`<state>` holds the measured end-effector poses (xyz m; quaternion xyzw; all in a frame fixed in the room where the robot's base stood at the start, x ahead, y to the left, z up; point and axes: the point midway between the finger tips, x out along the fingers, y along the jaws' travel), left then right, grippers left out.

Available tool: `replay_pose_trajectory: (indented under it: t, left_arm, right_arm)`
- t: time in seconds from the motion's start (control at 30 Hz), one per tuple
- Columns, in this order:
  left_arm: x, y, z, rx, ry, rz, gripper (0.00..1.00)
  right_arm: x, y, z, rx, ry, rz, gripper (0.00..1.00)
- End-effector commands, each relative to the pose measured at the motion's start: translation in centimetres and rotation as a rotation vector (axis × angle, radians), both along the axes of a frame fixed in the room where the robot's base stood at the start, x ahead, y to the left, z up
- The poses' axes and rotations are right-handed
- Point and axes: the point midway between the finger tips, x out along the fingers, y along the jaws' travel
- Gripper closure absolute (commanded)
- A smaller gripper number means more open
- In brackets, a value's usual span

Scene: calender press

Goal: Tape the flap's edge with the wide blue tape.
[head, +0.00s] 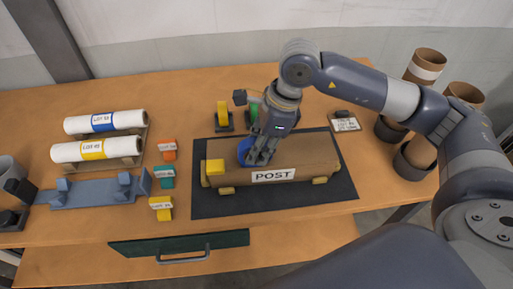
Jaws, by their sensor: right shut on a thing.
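The brown paper-wrapped roll (310,152) lies lengthwise on a dark mat (205,205), with a white POST label (273,175) on its front. Its flap edge cannot be made out clearly. My right gripper (257,160) reaches down over the left-middle part of the roll. It is shut on the wide blue tape (244,150), whose roll shows at the left of the fingers. The fingers partly hide the tape, and I cannot tell whether it touches the wrapping. My left gripper is not in view.
Yellow tape (222,109) and green tape (254,108) stand behind the mat. Two white rolls (100,121) rest at left, above a blue-grey cradle (95,190). Coloured tags (165,182) stand left of the mat. Brown tubes (427,64) stand at right.

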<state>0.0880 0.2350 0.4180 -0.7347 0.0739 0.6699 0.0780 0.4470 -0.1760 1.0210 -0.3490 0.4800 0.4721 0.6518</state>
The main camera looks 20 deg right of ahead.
Motion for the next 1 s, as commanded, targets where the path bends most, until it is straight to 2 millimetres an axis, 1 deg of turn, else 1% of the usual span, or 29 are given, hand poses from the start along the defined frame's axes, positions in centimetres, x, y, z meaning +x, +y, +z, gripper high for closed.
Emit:
replay_pose_trajectory:
  t: [0.2, 0.63, 1.0]
  left_arm:
    - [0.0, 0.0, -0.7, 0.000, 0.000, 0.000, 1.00]
    - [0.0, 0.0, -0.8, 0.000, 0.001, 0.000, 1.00]
    - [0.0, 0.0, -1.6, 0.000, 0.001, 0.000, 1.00]
  right_arm:
    - [-0.3, -0.8, -0.2, -0.002, 0.001, 0.000, 0.96]
    - [-0.4, -1.0, -0.2, -0.002, 0.002, -0.001, 0.96]
    - [-0.7, -2.1, -0.2, -0.001, 0.002, -0.002, 0.96]
